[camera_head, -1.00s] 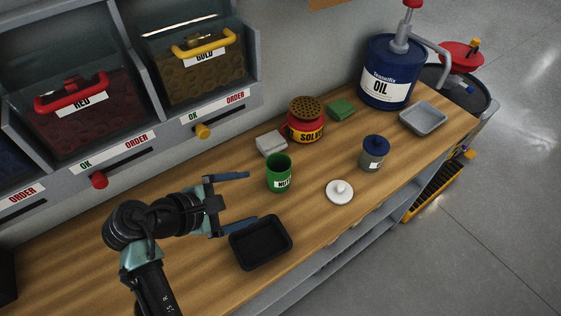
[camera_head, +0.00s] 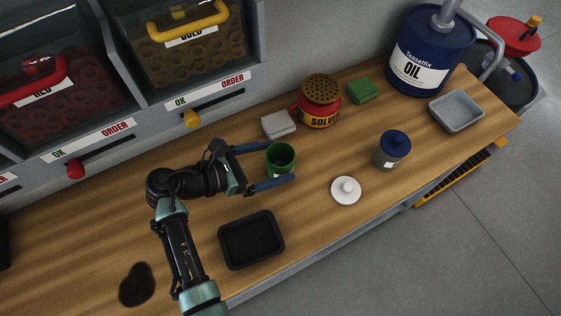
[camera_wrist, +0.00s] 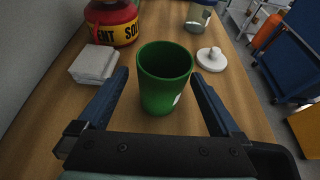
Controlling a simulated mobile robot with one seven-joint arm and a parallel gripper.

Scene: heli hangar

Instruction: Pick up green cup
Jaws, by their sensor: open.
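The green cup (camera_head: 281,160) stands upright on the wooden workbench, with a white label on its side; its open top faces up. My gripper (camera_head: 280,163) is open and level, with one blue finger on each side of the cup. In the wrist view the cup (camera_wrist: 165,78) sits between the two fingers, with a visible gap on either side, so the fingers do not appear to touch it. The lower part of the cup is partly hidden by the near finger in the head view.
A black tray (camera_head: 251,240) lies nearer the bench's front edge. A white lid (camera_head: 346,191) and a grey jar with a blue lid (camera_head: 393,149) stand to the right. A folded white cloth (camera_head: 279,124) and a red solvent can (camera_head: 319,102) stand behind the cup.

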